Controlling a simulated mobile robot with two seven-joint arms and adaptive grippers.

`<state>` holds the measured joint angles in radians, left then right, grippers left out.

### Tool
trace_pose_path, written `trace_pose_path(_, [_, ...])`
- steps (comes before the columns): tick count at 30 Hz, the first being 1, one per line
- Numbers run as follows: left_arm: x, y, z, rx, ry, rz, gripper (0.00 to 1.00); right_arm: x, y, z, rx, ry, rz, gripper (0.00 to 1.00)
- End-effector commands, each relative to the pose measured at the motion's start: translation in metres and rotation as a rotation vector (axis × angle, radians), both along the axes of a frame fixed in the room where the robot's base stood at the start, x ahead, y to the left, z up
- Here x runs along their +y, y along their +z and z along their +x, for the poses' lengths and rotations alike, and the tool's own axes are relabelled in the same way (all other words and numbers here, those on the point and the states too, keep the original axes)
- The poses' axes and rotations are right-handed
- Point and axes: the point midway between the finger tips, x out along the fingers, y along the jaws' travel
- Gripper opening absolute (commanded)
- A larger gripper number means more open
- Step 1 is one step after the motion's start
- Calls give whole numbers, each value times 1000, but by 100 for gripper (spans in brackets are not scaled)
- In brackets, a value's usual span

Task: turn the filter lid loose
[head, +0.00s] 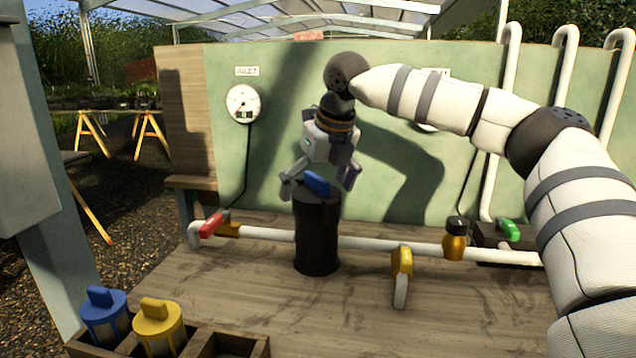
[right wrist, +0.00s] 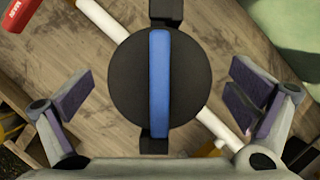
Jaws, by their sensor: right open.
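The filter (head: 317,240) is an upright black cylinder set in the white pipe, in the middle of the bench. Its round black lid (right wrist: 125,85) carries a raised blue grip bar (right wrist: 159,85); the bar also shows in the head view (head: 317,185). In the right wrist view the bar runs up and down the picture. My right gripper (head: 319,182) points down over the lid, open, with one finger on each side of the bar. In the right wrist view both pads stand apart from the lid's edge. My left gripper is out of view.
The white pipe (head: 270,235) runs along the bench with a red valve handle (head: 213,224), a yellow one (head: 402,262) and a green one (head: 508,230). A wooden tray (head: 190,347) at front left holds a blue-topped (head: 104,312) and a yellow-topped cartridge (head: 158,325). A green panel (head: 270,150) stands behind.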

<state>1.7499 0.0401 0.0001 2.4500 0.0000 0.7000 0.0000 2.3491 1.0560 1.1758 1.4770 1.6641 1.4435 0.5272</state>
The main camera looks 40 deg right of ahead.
Motion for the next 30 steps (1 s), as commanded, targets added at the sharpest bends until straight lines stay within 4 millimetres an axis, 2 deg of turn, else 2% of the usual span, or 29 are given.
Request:
trace_pose_path(1, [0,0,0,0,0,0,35,0,0,0,0,0,0,98])
trace_pose_path(6, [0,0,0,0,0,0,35,0,0,0,0,0,0,59])
trace_pose_path(8, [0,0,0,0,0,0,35,0,0,0,1,0,0,49])
trace_pose_path(12, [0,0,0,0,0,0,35,0,0,0,2,40,2,49])
trace_pose_path(19, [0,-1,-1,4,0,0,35,0,-1,0,3,384,3,49])
trace_pose_path(27, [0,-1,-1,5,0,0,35,0,-1,0,4,425,1,49])
trace_pose_path(30, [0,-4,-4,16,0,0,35,-1,-3,0,7,534,4,49])
